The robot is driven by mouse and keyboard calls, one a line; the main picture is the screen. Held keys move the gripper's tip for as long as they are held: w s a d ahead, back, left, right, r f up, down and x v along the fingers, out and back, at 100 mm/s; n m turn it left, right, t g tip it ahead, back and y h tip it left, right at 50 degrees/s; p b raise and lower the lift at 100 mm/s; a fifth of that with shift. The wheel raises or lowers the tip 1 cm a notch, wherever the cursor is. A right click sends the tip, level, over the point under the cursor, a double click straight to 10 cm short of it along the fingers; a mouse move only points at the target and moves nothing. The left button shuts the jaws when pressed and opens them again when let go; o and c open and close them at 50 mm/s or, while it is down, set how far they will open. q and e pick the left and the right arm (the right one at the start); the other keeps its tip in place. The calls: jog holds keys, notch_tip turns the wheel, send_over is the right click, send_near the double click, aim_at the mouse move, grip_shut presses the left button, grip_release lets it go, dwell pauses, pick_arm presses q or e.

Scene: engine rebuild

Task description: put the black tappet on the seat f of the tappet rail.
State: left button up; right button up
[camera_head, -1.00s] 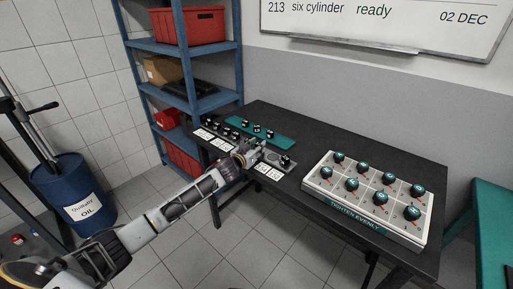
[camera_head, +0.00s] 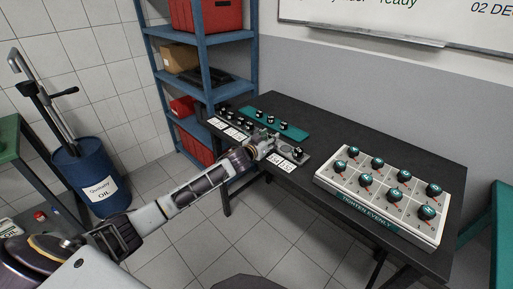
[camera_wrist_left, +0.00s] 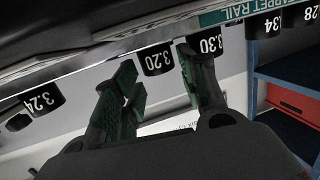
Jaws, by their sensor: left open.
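The teal tappet rail (camera_head: 297,132) lies on the dark bench with a few black tappets on it; its lettered edge shows upside down in the left wrist view (camera_wrist_left: 232,13). Black tappets with white numbers show there, among them 3.20 (camera_wrist_left: 154,62), 3.24 (camera_wrist_left: 42,100) and 3.30 (camera_wrist_left: 209,44). My left gripper (camera_wrist_left: 158,62) is open, with the 3.20 tappet in line with the gap between its fingers; whether it is between them I cannot tell. The right finger partly covers 3.30. In the head view the left gripper (camera_head: 277,146) is small, before the rail. Seat f is not readable.
A grey strip with a black tappet (camera_head: 298,152) at its right end lies along the bench's front edge, with white number cards (camera_head: 281,162) before it. A white tray of teal-topped knobs (camera_head: 378,205) stands at right. A blue shelf (camera_head: 205,75) stands behind at left.

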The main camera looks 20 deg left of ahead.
pick_arm(q)
jog(key=shift+v, duration=5.5)
pick_arm(e)
jog(key=shift+s+d+f, duration=0.1)
jog(key=shift+s+d, duration=0.05)
jog(key=shift+s, duration=0.4)
jog(key=shift+s+d+f, duration=0.1)
jog(key=shift+s, duration=0.4)
